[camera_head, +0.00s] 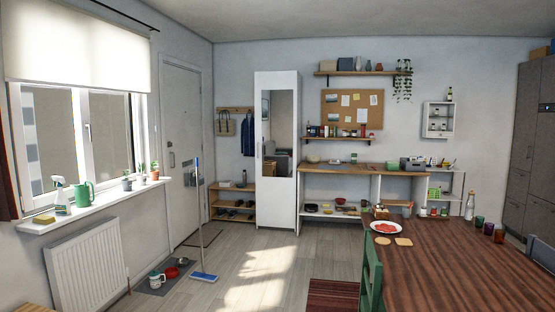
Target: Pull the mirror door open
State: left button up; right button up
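A tall white cabinet (278,210) stands against the back wall, left of the middle of the head view. Its front is a door with a long mirror (278,120), which reflects part of the room. The mirror door looks shut, flush with the cabinet front. A small handle seems to sit at the door's left edge, but it is too small to tell clearly. Neither of my grippers is in view.
A blue mop (203,276) stands upright on the floor left of the cabinet. A low shoe shelf (233,187) adjoins the cabinet's left side. A wooden table (460,270) and green chair (371,280) take up the right foreground. Bare floor (265,265) lies before the cabinet.

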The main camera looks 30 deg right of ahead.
aim_at(276, 92)
jog(key=i+z, duration=0.1)
jog(key=z, duration=0.3)
jog(key=i+z, duration=0.25)
jog(key=i, duration=0.65)
jog(key=i+j+z, duration=0.2)
jog(key=i, duration=0.65)
jog(key=i+j+z, duration=0.1)
jog(key=i+z, duration=0.2)
jog(key=i, duration=1.55)
jog(key=i+z, duration=0.2)
jog(key=i, duration=1.6)
jog(key=i+u, duration=0.25)
jog(key=i, duration=0.65)
jog(key=i+l+u, duration=0.1)
jog(key=i+u, duration=0.2)
jog(key=i, duration=0.6)
